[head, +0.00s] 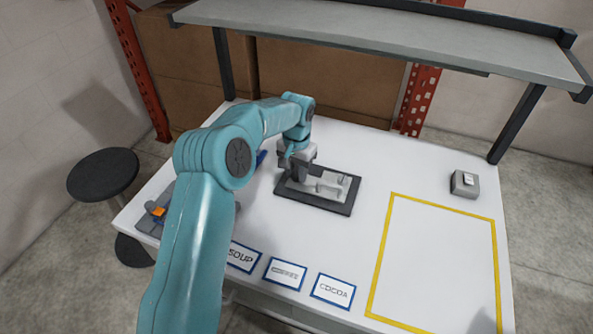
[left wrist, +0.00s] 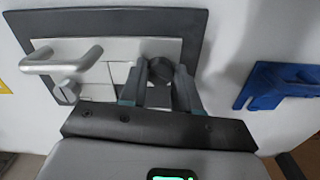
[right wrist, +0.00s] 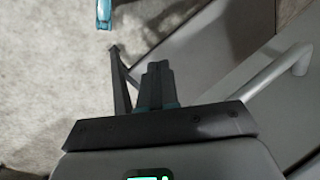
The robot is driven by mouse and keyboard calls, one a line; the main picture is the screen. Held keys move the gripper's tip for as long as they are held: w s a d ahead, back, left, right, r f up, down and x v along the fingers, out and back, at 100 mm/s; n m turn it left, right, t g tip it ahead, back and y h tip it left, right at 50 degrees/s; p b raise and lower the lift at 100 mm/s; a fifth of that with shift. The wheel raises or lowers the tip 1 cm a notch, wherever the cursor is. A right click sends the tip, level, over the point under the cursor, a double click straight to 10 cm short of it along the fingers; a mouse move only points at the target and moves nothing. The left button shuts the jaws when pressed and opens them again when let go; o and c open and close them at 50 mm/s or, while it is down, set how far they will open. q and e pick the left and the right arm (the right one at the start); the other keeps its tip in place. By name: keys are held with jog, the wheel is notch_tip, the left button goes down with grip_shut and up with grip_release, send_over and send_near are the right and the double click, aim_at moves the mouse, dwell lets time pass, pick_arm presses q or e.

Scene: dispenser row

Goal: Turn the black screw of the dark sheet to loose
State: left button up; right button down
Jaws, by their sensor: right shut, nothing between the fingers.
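The dark sheet (head: 340,208) lies on the white table, with pale plates and a metal handle (left wrist: 62,60) mounted on it. It fills the upper left of the left wrist view (left wrist: 110,21). The black screw (left wrist: 160,70) is a round knob at the right part of the sheet. My left gripper (left wrist: 161,82) has one finger on each side of the screw; whether they touch it is unclear. In the head view my left gripper (head: 298,172) hides the screw. My right gripper (right wrist: 158,78) is shut and empty, away from the sheet, above the grey floor.
A blue part (left wrist: 275,85) lies beside the sheet. A grey fixture with an orange piece (head: 157,211) stands at the left. Labelled cards (head: 285,273) line the front edge. A small grey box (head: 465,184) sits at the right, behind an empty yellow outline (head: 380,262). A shelf (head: 380,30) spans the back.

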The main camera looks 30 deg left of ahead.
aim_at(297, 174)
pick_arm(q)
jog(key=o, duration=0.4)
jog(key=shift+f, duration=0.1)
notch_tip(297, 174, up, 8)
jog(key=shift+w+f+b, duration=0.1)
jog(key=shift+f+b, duration=0.05)
jog(key=shift+b, duration=0.15)
notch_tip(297, 174, up, 9)
jog(key=shift+f+p, duration=0.15)
jog(key=shift+p, duration=0.6)
